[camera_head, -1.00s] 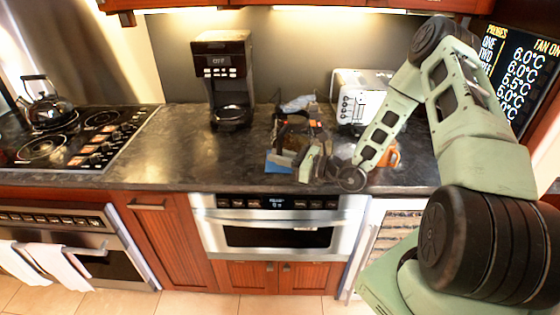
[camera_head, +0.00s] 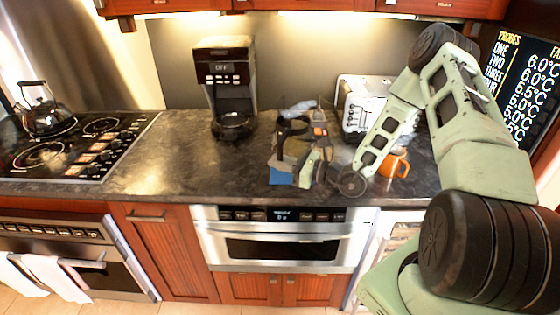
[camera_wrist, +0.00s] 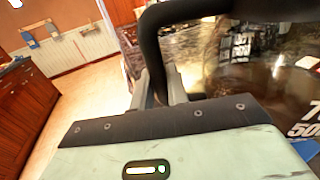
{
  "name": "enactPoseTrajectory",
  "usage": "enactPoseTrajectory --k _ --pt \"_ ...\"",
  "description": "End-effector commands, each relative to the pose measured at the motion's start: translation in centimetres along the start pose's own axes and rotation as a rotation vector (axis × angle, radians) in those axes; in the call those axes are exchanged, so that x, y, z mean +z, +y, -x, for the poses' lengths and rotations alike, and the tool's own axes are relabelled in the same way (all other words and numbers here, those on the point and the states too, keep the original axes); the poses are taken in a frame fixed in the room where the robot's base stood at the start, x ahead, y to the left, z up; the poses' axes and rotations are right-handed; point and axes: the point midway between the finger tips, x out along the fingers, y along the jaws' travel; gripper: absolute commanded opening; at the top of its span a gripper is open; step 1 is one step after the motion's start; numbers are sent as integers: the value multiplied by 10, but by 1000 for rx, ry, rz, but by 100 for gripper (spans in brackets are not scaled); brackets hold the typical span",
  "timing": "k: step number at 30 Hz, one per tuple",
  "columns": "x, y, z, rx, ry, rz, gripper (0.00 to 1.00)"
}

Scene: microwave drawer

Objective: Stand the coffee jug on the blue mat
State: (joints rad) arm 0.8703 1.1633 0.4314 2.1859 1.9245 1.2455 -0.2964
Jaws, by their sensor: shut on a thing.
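The coffee jug (camera_wrist: 245,75) fills the right of the wrist view, with dark glass and white print. Its black handle (camera_wrist: 150,45) runs up between the fingers of my gripper (camera_wrist: 158,88), which is shut on it. In the head view the jug (camera_head: 297,146) is small and partly covered by my gripper and wrist. The blue mat (camera_head: 279,177) shows only in part, below and left of the jug. I cannot tell whether the jug touches the mat or hangs just above it.
A black coffee machine (camera_head: 226,65) stands behind left. A white toaster (camera_head: 362,103) and an orange mug (camera_head: 396,165) are at the right, near my arm. A kettle (camera_head: 44,110) sits on the stove at the left. The counter (camera_head: 175,160) left of the mat is clear.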

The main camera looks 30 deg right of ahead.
Motion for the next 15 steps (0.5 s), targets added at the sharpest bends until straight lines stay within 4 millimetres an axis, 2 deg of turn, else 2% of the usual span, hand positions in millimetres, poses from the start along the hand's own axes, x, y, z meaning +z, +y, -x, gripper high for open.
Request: enactPoseTrajectory --k 15 --pt "-36 0 0 0 -3 3 0"
